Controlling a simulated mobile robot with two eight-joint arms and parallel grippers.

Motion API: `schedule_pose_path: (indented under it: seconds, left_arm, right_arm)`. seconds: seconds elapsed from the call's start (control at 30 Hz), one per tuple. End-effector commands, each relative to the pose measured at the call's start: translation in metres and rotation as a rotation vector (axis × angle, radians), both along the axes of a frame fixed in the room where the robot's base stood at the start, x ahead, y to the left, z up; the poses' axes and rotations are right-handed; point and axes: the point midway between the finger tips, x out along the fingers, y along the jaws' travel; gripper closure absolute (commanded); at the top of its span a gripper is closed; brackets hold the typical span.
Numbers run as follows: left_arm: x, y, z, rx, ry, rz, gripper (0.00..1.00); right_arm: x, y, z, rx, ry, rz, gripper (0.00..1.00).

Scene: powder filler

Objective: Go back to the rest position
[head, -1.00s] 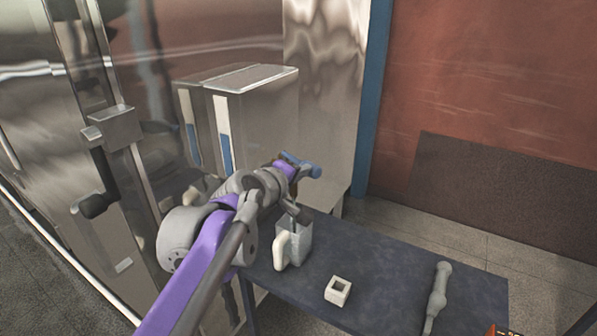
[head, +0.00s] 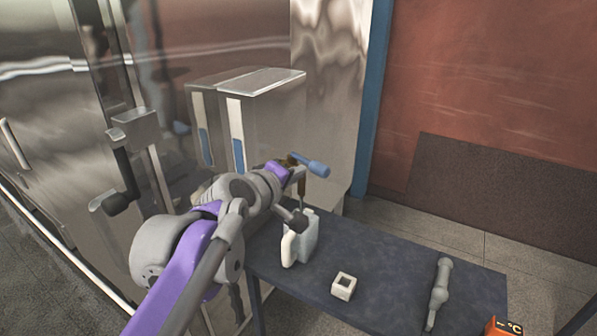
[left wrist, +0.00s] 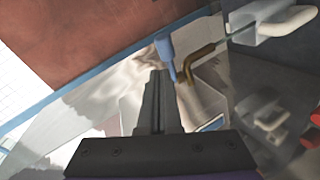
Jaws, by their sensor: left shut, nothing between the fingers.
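My left gripper (head: 291,168) reaches in from the left in the head view, above the table's far-left end. In the left wrist view its fingers (left wrist: 160,75) are together with nothing between them. A blue handle (head: 312,166) with a brown, bent metal part is just beyond the fingertips; both the handle (left wrist: 164,46) and the brown part (left wrist: 198,58) show in the left wrist view. I cannot tell whether the fingers touch them. Below stands a grey container (head: 308,237) with a white handle, partly hidden by my arm. My right gripper is out of view.
The dark table (head: 400,262) holds a small white hollow block (head: 343,288) and a grey tool (head: 440,287). A shiny steel cabinet (head: 330,110) with two boxy units (head: 270,120) stands close behind my arm. An orange display (head: 503,328) is at the lower right.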

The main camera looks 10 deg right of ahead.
Motion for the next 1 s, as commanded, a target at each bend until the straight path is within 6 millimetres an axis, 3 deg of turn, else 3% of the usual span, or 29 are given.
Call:
schedule_pose_path:
  seconds: [0.2, 0.4, 0.53, 0.67, 0.77, 1.0]
  left_arm:
    - [-0.042, 0.008, 0.01, 0.0, 0.003, -0.003, 1.0]
    - [-0.059, 0.013, 0.017, 0.002, 0.002, -0.001, 1.0]
    - [-0.066, 0.031, -0.003, 0.071, -0.004, -0.006, 1.0]
    - [-0.082, 0.077, -0.059, 0.254, -0.007, -0.025, 1.0]
    - [-0.104, 0.124, -0.116, 0.437, 0.012, -0.049, 1.0]
    - [-0.18, 0.231, -0.244, 0.826, 0.126, -0.118, 1.0]
  right_arm:
    - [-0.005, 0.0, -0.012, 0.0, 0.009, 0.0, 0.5]
    - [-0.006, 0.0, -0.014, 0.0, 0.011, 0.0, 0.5]
    - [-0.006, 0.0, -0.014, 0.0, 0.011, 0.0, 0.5]
    - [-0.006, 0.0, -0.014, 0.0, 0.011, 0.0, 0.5]
    - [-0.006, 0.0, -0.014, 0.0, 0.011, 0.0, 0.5]
    - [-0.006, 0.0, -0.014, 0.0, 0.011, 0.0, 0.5]
